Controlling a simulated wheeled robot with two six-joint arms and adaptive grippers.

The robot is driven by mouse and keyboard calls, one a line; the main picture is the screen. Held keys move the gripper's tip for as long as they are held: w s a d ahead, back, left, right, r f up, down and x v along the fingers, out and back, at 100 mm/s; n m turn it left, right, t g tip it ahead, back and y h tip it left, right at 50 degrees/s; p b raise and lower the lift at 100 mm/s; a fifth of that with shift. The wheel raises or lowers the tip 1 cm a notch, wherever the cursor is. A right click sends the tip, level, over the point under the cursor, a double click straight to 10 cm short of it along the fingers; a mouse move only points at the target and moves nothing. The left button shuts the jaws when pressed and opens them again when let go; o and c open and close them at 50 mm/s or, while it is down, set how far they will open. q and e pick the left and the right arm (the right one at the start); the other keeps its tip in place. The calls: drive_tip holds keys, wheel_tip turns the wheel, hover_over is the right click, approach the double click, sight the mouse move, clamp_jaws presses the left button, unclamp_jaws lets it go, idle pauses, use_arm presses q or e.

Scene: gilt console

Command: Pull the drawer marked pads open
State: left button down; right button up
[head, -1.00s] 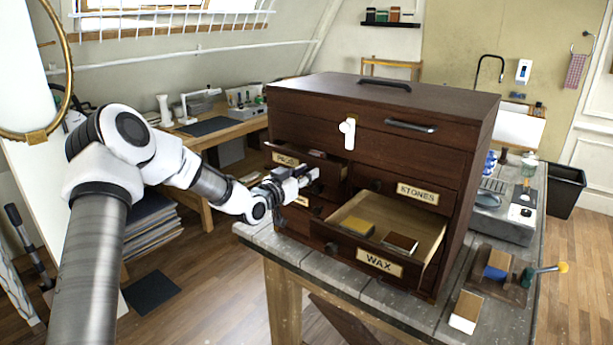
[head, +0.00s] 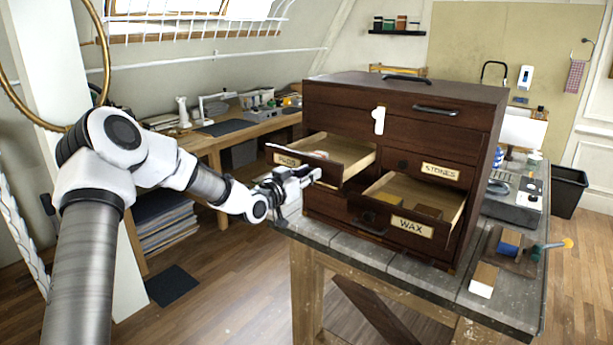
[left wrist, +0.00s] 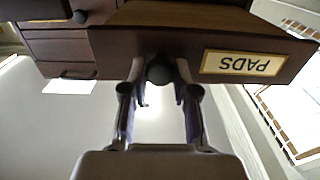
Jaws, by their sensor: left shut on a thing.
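The drawer marked PADS (head: 345,150) stands well out of the upper left of the dark wooden chest (head: 400,97), and its pale inside shows. Its label is upside down in the left wrist view, on the front of the pads drawer (left wrist: 285,47). My left gripper (head: 312,175) is in front of that drawer, shut on its round dark knob (left wrist: 159,70). The knob sits between the two fingertips (left wrist: 159,82) in the left wrist view. In the head view the gripper hides the knob. My right gripper is not in view.
The WAX drawer (head: 411,227) also stands open at the lower right, with blocks inside. The STONES drawer (head: 440,172) is shut. The chest stands on a grey workbench (head: 360,247). A white-and-brown block (head: 483,280) lies at its front right. Floor on the left is open.

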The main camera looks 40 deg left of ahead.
use_arm(q)
drive_tip(key=shift+w, duration=0.1)
drive_tip(key=c, duration=0.9)
unclamp_jaws()
drive_tip(key=shift+s, duration=0.2)
drive_tip(key=s, duration=0.7)
drive_tip(key=shift+s, duration=0.15)
drive_tip(key=shift+f, duration=0.1)
